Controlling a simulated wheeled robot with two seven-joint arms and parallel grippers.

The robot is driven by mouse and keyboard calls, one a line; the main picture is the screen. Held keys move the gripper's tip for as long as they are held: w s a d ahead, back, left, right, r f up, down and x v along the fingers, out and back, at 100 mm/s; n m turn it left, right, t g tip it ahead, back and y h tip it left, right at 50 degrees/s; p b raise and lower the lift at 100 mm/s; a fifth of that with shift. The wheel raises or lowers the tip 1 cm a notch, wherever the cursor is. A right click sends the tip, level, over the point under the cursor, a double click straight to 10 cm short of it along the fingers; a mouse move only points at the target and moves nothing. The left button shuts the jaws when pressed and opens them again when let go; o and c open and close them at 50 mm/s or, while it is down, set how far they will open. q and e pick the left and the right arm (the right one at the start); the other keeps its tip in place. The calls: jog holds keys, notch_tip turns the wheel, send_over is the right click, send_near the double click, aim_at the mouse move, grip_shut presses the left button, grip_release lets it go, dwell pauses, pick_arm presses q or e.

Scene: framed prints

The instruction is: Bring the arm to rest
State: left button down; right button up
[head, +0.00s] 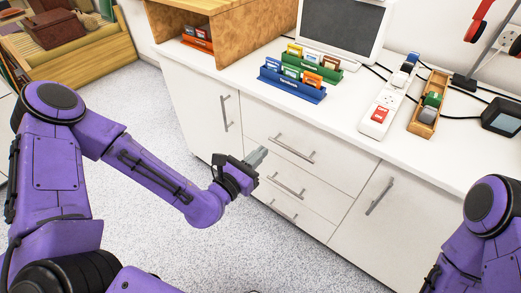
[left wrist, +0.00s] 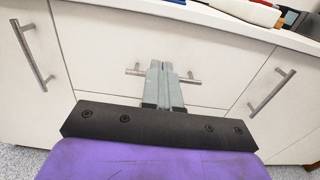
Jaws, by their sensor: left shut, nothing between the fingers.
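My left arm comes in from the left in the head view and reaches toward the white cabinet (head: 340,190). My left gripper (head: 262,153) is in front of the cabinet drawers, below the counter edge. Its fingers are shut with nothing between them. In the left wrist view the closed fingers (left wrist: 162,68) overlap a drawer handle (left wrist: 188,79) in the picture; I cannot tell whether they touch it. Part of my right arm shows at the lower right of the head view, but its gripper is out of the frame.
On the counter (head: 340,118) stand a blue card rack (head: 291,88), a green rack (head: 327,71), a white power strip (head: 377,119), a wooden tray (head: 424,125) and a monitor (head: 340,30). A wooden bench (head: 65,60) is at the far left. Speckled floor (head: 150,100) lies open between.

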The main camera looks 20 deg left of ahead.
pick_arm(q)
jog(key=s+a+f+m+g+y, duration=0.35)
jog(key=s+f+m+g, duration=0.25)
jog(key=s+f+m, duration=0.4)
jog(key=s+a+f+m+g+y, duration=0.4)
jog(key=s+f+m, duration=0.3)
jog(key=f+m, duration=0.55)
jog(key=s+a+f+m+g+y, duration=0.1)
jog(key=s+a+f+m+g, duration=0.25)
jog(key=s+a, duration=0.35)
notch_tip(320, 180, up, 12)
jog(key=s+d+p, duration=0.1)
jog(key=p, duration=1.1)
jog(key=shift+s+r, duration=0.15)
jog(key=shift+s, duration=0.2)
jog(key=shift+d+g, duration=0.1)
jog(key=shift+g, duration=0.15)
